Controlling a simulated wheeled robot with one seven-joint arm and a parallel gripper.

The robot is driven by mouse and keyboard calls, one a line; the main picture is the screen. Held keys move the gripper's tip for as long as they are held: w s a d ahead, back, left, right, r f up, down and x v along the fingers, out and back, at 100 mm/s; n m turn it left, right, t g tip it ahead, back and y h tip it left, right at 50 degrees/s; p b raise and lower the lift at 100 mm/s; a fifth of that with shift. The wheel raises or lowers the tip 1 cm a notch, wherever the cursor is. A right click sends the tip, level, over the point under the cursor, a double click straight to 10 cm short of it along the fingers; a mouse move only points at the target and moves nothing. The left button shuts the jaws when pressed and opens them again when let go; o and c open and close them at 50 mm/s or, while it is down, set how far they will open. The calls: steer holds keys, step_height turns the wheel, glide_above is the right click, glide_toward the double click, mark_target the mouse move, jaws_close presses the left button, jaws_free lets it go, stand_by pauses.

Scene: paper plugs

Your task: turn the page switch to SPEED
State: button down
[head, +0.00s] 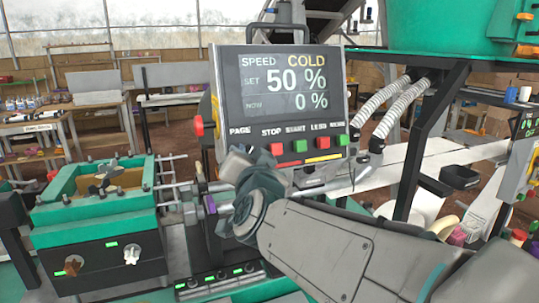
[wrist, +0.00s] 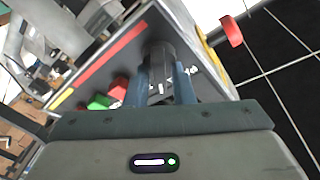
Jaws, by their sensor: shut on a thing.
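The control panel (head: 282,105) has a dark screen (head: 290,82) that reads "SPEED" in white and "COLD" in yellow, SET 50 %, NOW 0 %. The label PAGE (head: 240,131) stands at the left of the row under the screen. My gripper (head: 238,163) is at the panel face below that label and hides the page switch in the head view. In the wrist view the page switch, a dark knob (wrist: 158,52), sits between the two blue-grey fingers of my gripper (wrist: 162,82), which are shut on it. The knob's pointing direction cannot be read.
Red and green buttons (head: 299,146) sit right of my gripper, close to it. A red knob (head: 197,125) sticks out of the panel's left side. A green machine (head: 95,200) stands at the left, and a black frame (head: 425,140) with white hoses at the right.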

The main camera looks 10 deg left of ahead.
steer(key=shift+m, duration=0.7)
steer(key=c, duration=1.5)
jaws_free()
steer(key=shift+o, duration=0.2)
